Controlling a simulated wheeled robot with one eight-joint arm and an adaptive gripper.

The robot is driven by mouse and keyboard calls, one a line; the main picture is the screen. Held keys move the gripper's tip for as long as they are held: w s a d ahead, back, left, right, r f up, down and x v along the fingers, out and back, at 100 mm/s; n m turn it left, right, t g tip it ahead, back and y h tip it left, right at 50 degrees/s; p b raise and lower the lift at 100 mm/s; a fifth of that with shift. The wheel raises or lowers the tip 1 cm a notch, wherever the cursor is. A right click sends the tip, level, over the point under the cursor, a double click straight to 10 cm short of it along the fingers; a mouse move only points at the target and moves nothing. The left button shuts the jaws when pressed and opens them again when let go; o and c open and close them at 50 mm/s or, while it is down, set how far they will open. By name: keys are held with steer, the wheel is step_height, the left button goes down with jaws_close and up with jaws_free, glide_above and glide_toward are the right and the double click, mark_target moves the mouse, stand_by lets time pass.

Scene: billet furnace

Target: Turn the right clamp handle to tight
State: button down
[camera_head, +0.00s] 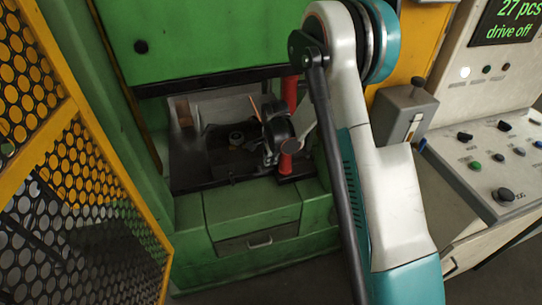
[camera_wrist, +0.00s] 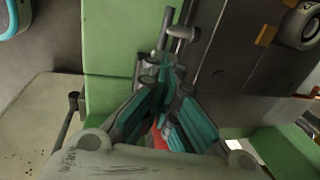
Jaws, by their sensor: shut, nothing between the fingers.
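My gripper (camera_wrist: 166,66), with teal fingers, is in the wrist view, its fingers drawn together and nothing seen between them. A grey metal rod with a short crosspiece (camera_wrist: 182,33) stands just beyond the fingertips; it looks like a clamp handle, but I cannot tell which one or whether the fingers touch it. A second dark-knobbed rod (camera_wrist: 73,102) is at the left. In the head view my gripper (camera_head: 270,142) reaches into the green machine's opening beside a red post (camera_head: 289,94). My arm and wrist hide the right side of the opening, and no clamp handle is clear there.
The green machine frame (camera_head: 205,40) surrounds the opening, with a drawer (camera_head: 258,241) below. A yellow mesh guard (camera_head: 75,150) stands at left. A control panel (camera_head: 490,160) and a grey box (camera_head: 403,110) are at right.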

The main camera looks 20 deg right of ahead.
mark_target(260, 169)
steer(key=f+b, duration=0.1)
steer(key=f, duration=0.1)
steer(key=w+f+b, duration=0.1)
steer(key=f, duration=0.2)
steer(key=shift+f, duration=0.3)
steer(key=shift+d+f+b, duration=0.45)
steer(key=shift+f+b, duration=0.05)
steer(key=shift+r, duration=0.15)
